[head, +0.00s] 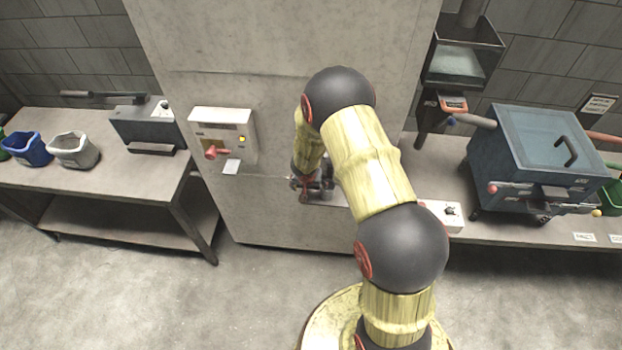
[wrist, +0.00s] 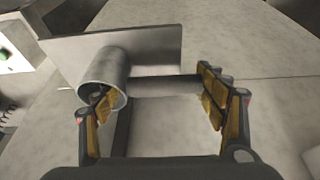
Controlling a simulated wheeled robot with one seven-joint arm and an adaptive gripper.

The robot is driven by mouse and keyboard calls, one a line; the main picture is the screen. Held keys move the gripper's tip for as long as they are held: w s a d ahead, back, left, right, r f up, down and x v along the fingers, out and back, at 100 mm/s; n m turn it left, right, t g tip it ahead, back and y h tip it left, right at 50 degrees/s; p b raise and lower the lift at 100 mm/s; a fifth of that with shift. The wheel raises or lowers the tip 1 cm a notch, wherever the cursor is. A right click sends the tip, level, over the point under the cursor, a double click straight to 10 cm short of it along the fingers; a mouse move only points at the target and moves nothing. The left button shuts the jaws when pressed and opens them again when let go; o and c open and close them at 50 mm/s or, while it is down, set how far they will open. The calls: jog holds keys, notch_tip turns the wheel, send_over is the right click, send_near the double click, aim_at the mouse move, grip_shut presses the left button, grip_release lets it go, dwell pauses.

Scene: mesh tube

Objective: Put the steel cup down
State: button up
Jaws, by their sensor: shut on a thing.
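The steel cup (wrist: 103,68) shows in the wrist view as a grey cylinder at the left, with its round mouth turned towards the camera. My gripper (wrist: 160,98) has its fingers well apart. The left finger's pad shows at the cup's mouth and overlaps it; the right finger stands clear to the right. My gripper holds the cup, but the exact contact is hard to see. In the head view my gripper (head: 312,186) is in front of the big grey cabinet, and my arm hides part of that area; the cup is not clear there.
A flat grey plate (wrist: 155,48) lies right behind the cup, with a dark bar (wrist: 165,85) beside it. The cabinet (head: 270,55) carries a white control box (head: 225,125). A bench (head: 110,185) stands left; a blue machine (head: 535,150) stands on the right bench.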

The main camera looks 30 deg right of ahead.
jog(key=w+d, duration=0.1)
jog(key=w+d+p, duration=0.1)
jog(key=shift+w, duration=0.35)
jog(key=shift+s, duration=0.1)
jog(key=shift+f, duration=0.25)
jog(key=shift+c, duration=0.2)
jog(key=o, duration=1.6)
jog(key=p+v, duration=0.2)
jog(key=v, duration=0.6)
